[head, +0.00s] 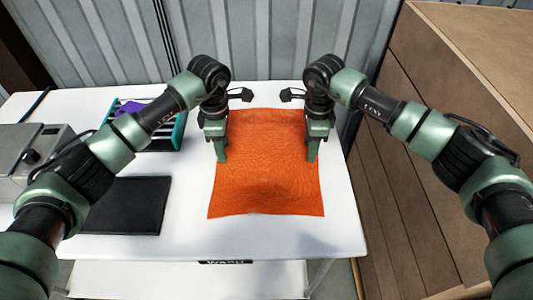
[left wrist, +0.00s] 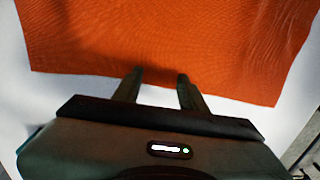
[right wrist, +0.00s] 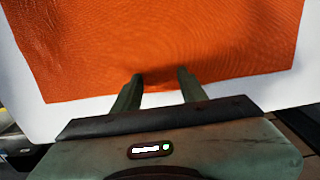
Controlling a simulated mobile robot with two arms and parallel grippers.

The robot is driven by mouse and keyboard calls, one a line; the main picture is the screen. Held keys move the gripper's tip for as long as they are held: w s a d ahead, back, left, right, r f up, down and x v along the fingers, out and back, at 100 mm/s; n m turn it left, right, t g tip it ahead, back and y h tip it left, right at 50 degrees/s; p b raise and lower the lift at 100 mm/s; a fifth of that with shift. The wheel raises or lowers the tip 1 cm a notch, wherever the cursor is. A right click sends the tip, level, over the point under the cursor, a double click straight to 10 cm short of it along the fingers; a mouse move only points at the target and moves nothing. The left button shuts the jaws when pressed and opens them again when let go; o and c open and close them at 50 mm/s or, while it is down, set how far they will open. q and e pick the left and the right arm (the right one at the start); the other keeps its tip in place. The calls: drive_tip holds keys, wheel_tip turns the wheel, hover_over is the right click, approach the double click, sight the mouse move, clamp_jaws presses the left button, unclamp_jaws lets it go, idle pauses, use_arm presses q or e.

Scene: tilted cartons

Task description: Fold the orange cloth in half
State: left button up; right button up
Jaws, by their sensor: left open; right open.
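The orange cloth (head: 265,178) lies spread out on the white table, roughly rectangular, with a slight bulge near its front edge. My left gripper (head: 222,158) is over the cloth's left side, pointing down. In the left wrist view its two fingertips (left wrist: 160,76) are apart at the cloth's edge (left wrist: 170,40), with nothing between them but cloth and table behind. My right gripper (head: 312,158) is over the cloth's right side. In the right wrist view its fingertips (right wrist: 160,76) are also apart at the cloth's edge (right wrist: 165,35). I cannot tell whether the fingers touch the cloth.
On the white table (head: 190,225) a black flat pad (head: 128,205) lies left of the cloth. A teal rack (head: 165,137) with a purple item and a grey box (head: 30,150) stand further left. Large cartons (head: 440,110) stand at the right. A corrugated wall (head: 270,40) is behind.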

drive_tip(key=shift+s+f, duration=0.1)
use_arm(q)
drive_tip(key=shift+f, duration=0.25)
use_arm(e)
drive_tip(key=shift+f, duration=0.2)
use_arm(q)
clamp_jaws()
use_arm(e)
clamp_jaws()
use_arm(q)
drive_tip(key=shift+r, duration=0.15)
use_arm(e)
drive_tip(key=shift+r, duration=0.15)
